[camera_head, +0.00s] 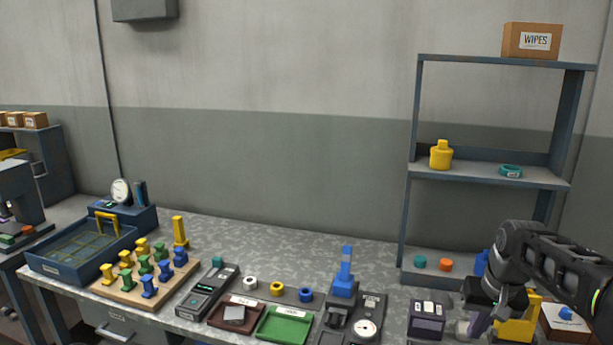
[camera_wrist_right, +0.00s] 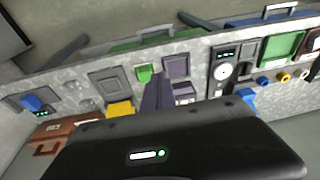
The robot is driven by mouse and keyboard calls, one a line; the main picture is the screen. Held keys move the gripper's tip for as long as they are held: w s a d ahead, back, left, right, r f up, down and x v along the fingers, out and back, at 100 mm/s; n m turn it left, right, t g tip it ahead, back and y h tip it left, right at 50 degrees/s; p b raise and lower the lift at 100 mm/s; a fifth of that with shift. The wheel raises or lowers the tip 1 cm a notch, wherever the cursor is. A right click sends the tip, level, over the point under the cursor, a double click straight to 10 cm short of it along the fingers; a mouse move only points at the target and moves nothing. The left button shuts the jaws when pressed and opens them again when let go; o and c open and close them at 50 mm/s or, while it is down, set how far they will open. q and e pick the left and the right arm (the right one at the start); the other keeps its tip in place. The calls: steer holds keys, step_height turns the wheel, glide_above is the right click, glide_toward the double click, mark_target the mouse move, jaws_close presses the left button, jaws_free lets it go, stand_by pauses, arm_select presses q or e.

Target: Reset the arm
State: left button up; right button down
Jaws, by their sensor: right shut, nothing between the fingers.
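My right arm comes in from the right in the head view, over the right end of the workbench (camera_head: 250,244). My right gripper (camera_head: 474,326) points down, shut and empty, at the bench's right part near a yellow device (camera_head: 516,328). I cannot tell how high the fingertips are above the bench. My left gripper is not in view.
A shelf rack (camera_head: 490,178) stands behind my right arm, with a yellow bottle (camera_head: 441,156) and a teal ring (camera_head: 511,170). A dark device (camera_head: 427,316) is left of my gripper. A peg board (camera_head: 130,291), a red tray (camera_head: 226,323) and a green tray (camera_head: 277,331) lie farther left.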

steer(key=w+a+f+n+t, duration=0.1)
steer(key=w+a+f+t, duration=0.1)
steer(key=w+a+f, duration=0.45)
steer(key=s+a+f+y, duration=0.1)
steer(key=s+a+f, duration=0.3)
steer(key=f, duration=0.5)
steer(key=s+a+f+y, duration=0.1)
steer(key=s+a+f, duration=0.1)
steer(key=a+f, duration=0.55)
steer(key=s+a+f+g, duration=0.1)
steer(key=s+a+f, duration=0.3)
steer(key=s, duration=0.5)
steer(key=s+a+f+g+y, duration=0.1)
steer(key=s+a+f, duration=0.3)
steer(key=s+f, duration=0.3)
steer(key=s+a+f+g+y, duration=0.1)
steer(key=s+a+f, duration=0.3)
steer(key=s, duration=0.7)
steer(key=shift+s+f+n+g, duration=0.2)
steer(key=shift+f+n+g, duration=0.1)
steer(key=shift+f+g, duration=0.3)
steer(key=c, duration=2.1)
jaws_free()
